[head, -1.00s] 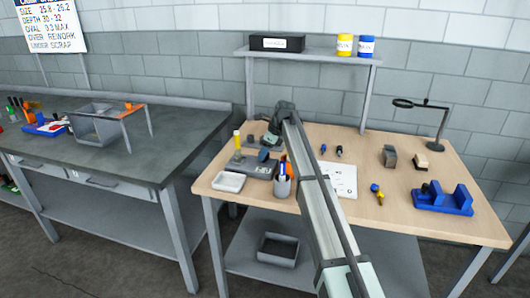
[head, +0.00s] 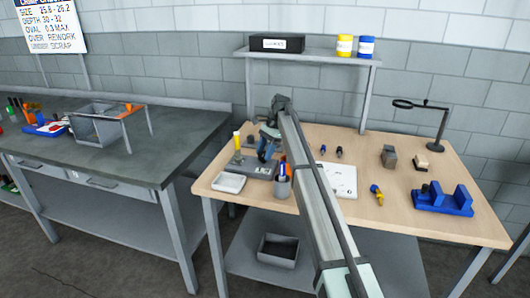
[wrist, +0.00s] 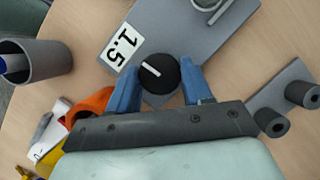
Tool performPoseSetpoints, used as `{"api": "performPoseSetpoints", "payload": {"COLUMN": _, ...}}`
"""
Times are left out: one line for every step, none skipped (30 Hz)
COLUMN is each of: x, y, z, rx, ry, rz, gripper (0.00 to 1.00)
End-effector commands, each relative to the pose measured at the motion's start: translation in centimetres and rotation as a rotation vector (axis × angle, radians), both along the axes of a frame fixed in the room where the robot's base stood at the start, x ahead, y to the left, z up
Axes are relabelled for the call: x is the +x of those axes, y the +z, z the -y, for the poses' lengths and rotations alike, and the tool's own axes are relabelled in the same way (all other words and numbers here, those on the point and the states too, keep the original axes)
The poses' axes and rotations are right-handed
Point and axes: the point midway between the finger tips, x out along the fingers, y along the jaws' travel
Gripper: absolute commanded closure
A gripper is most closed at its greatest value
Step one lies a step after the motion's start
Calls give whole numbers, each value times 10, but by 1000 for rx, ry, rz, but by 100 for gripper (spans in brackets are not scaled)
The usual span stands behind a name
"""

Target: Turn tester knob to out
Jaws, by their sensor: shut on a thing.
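In the head view my gripper (head: 266,152) points down at the tester, and the knob is not clearly visible there.
A grey pen cup (wrist: 38,62) stands close to the tester; it also shows in the head view (head: 282,187). Orange and yellow tool handles (wrist: 92,104) and grey cylindrical parts (wrist: 285,97) lie near my fingers.

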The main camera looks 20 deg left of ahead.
Motion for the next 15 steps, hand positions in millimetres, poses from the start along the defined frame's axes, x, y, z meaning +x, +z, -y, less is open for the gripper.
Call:
{"api": "performPoseSetpoints", "payload": {"x": 2, "y": 0, "z": -1, "rx": -1, "ry": 42, "rz": 0, "gripper": 81}}
{"api": "performPoseSetpoints", "payload": {"x": 2, "y": 0, "z": -1, "rx": -1, "ry": 69, "rz": 0, "gripper": 81}}
{"api": "performPoseSetpoints", "payload": {"x": 2, "y": 0, "z": -1, "rx": -2, "ry": 104, "rz": -1, "gripper": 81}}
{"api": "performPoseSetpoints", "payload": {"x": 2, "y": 0, "z": -1, "rx": -3, "ry": 130, "rz": 0, "gripper": 81}}
{"api": "performPoseSetpoints", "payload": {"x": 2, "y": 0, "z": -1, "rx": -2, "ry": 155, "rz": 1, "gripper": 81}}
{"api": "performPoseSetpoints", "payload": {"x": 2, "y": 0, "z": -2, "rx": -1, "ry": 188, "rz": 0, "gripper": 81}}
{"api": "performPoseSetpoints", "payload": {"x": 2, "y": 0, "z": -2, "rx": -2, "ry": 211, "rz": 0, "gripper": 81}}
{"api": "performPoseSetpoints", "payload": {"x": 2, "y": 0, "z": -2, "rx": -2, "ry": 233, "rz": 0, "gripper": 81}}
{"api": "performPoseSetpoints", "payload": {"x": 2, "y": 0, "z": -2, "rx": -2, "ry": 260, "rz": 1, "gripper": 81}}
{"api": "performPoseSetpoints", "payload": {"x": 2, "y": 0, "z": -2, "rx": -2, "ry": 282, "rz": 1, "gripper": 81}}
{"api": "performPoseSetpoints", "payload": {"x": 2, "y": 0, "z": -2, "rx": -2, "ry": 300, "rz": 1, "gripper": 81}}
{"api": "performPoseSetpoints", "payload": {"x": 2, "y": 0, "z": -2, "rx": -2, "ry": 324, "rz": 0, "gripper": 81}}
{"api": "performPoseSetpoints", "payload": {"x": 2, "y": 0, "z": -3, "rx": -1, "ry": 342, "rz": 0, "gripper": 81}}
{"api": "performPoseSetpoints", "payload": {"x": 2, "y": -1, "z": -2, "rx": -2, "ry": 356, "rz": 2, "gripper": 81}}
{"api": "performPoseSetpoints", "payload": {"x": 1, "y": -1, "z": -3, "rx": -1, "ry": 375, "rz": 4, "gripper": 81}}
